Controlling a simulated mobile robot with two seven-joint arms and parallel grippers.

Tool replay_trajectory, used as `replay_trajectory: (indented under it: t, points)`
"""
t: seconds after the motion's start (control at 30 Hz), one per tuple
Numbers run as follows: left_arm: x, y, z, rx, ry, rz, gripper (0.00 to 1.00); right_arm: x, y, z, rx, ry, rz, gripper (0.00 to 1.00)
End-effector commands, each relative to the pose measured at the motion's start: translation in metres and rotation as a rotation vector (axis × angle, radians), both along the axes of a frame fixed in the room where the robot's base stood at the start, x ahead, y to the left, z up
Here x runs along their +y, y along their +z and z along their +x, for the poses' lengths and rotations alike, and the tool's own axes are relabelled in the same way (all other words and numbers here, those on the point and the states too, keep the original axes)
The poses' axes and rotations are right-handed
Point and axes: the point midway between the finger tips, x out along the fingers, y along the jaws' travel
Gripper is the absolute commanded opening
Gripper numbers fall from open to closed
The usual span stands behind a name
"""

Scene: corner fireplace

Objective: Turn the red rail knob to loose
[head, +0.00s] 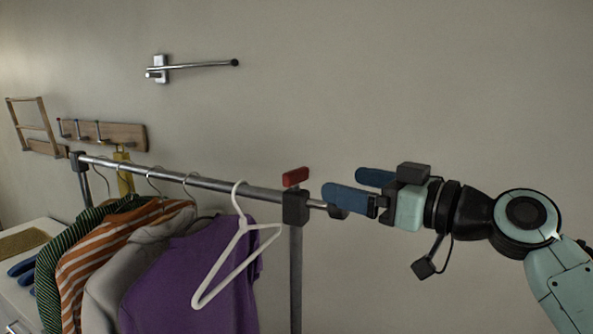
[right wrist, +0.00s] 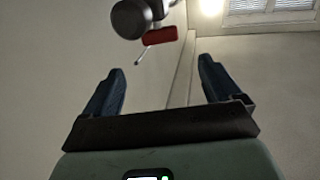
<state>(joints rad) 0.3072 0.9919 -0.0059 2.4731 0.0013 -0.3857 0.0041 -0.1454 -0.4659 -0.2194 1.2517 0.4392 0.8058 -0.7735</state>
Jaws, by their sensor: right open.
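The red rail knob (head: 296,176) sits on top of the dark bracket (head: 296,208) at the right end of the clothes rail. In the right wrist view the red knob (right wrist: 161,34) shows beyond the fingertips, near the top. My right gripper (head: 342,186) is open and empty, with its blue fingers pointing left toward the knob. It is to the right of the knob, with a small gap between. In the right wrist view my right gripper (right wrist: 160,75) has its fingers spread wide with nothing between them. My left gripper does not show.
The metal rail (head: 190,179) carries a striped green garment, an orange striped one (head: 110,243), a grey one and a purple one (head: 190,280). A white empty hanger (head: 236,250) hangs close to the bracket. A wall arm and a hook rack (head: 125,135) are behind. The wall at right is bare.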

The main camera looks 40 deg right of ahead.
Motion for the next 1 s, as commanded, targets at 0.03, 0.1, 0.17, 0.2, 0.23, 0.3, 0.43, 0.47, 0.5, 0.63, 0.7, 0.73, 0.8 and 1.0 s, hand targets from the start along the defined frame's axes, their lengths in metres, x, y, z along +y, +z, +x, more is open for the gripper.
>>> replay_trajectory:
  t: [0.03, 0.1, 0.17, 0.2, 0.23, 0.3, 0.43, 0.47, 0.5, 0.63, 0.7, 0.73, 0.8, 1.0]
  points:
    - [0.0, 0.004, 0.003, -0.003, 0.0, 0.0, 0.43, 0.003, 0.001, 0.01, 0.002, 0.004, 0.001, 0.92]
    - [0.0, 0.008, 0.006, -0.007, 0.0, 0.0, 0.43, 0.007, 0.002, 0.024, 0.001, 0.004, 0.001, 0.92]
    - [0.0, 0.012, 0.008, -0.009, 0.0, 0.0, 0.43, 0.01, 0.002, 0.038, 0.001, 0.004, 0.0, 0.92]
    - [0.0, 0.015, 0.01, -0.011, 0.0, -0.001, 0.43, 0.012, 0.003, 0.046, 0.0, 0.004, 0.0, 0.92]
    - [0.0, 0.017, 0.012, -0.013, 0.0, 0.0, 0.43, 0.013, 0.003, 0.053, -0.001, 0.005, 0.0, 0.92]
    - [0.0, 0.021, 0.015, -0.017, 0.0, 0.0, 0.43, 0.017, 0.003, 0.067, -0.001, 0.005, -0.001, 0.92]
    - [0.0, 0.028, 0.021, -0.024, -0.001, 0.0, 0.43, 0.022, 0.003, 0.089, -0.004, 0.004, 0.001, 0.92]
    - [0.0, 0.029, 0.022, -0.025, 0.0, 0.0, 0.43, 0.023, 0.003, 0.093, -0.004, 0.004, 0.001, 0.92]
    - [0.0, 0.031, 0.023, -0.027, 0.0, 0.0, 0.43, 0.024, 0.003, 0.099, -0.004, 0.004, 0.0, 0.92]
    - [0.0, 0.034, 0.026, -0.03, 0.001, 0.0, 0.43, 0.027, 0.003, 0.11, -0.005, 0.004, 0.0, 0.92]
    - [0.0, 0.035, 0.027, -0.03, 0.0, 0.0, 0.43, 0.027, 0.002, 0.113, -0.005, 0.003, 0.001, 0.92]
    - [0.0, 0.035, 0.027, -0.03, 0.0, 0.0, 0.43, 0.027, 0.002, 0.113, -0.005, 0.003, 0.001, 0.92]
    - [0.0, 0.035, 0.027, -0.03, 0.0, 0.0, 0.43, 0.027, 0.002, 0.114, -0.005, 0.003, 0.001, 0.92]
    - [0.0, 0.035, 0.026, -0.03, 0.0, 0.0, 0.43, 0.027, 0.001, 0.114, -0.005, 0.003, 0.0, 0.92]
